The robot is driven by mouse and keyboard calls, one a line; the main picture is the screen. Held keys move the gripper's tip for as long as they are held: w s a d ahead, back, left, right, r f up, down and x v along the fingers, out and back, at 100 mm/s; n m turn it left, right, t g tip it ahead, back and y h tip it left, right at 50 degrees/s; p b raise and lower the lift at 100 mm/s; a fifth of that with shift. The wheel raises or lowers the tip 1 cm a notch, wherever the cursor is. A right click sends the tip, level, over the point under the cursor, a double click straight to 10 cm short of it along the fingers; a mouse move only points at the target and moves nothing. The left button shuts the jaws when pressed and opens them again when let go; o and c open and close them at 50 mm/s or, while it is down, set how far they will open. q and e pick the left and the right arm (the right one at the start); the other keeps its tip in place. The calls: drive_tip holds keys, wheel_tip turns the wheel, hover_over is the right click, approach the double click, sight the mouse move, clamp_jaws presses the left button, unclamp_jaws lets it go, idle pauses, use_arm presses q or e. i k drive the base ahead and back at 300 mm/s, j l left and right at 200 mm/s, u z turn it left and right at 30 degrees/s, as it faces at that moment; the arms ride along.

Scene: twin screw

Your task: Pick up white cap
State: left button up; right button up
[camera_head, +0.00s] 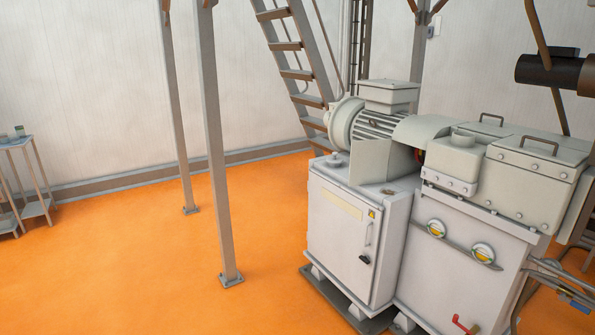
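A small pale round cap (336,159) sits on the back left of the top of the grey machine cabinet (345,225), near the motor. It is small in view and looks light grey to white. A round dark-rimmed spot, perhaps an opening (388,191), shows on the cabinet top closer to the front right. Neither of my grippers shows in the head view, so nothing can be seen of what they hold.
The large twin-screw machine (460,240) with its motor (375,122) fills the right side. Steel posts (217,150) and a stair (290,60) stand behind and left of it. A small table (22,185) with small items stands far left. The orange floor (130,270) is clear at front left.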

sight(335, 161)
drive_tip(key=i, duration=1.45)
drive_tip(key=i+l, duration=0.1)
drive_tip(key=i, duration=1.35)
drive_tip(key=i+u, duration=0.1)
drive_tip(key=i, duration=1.35)
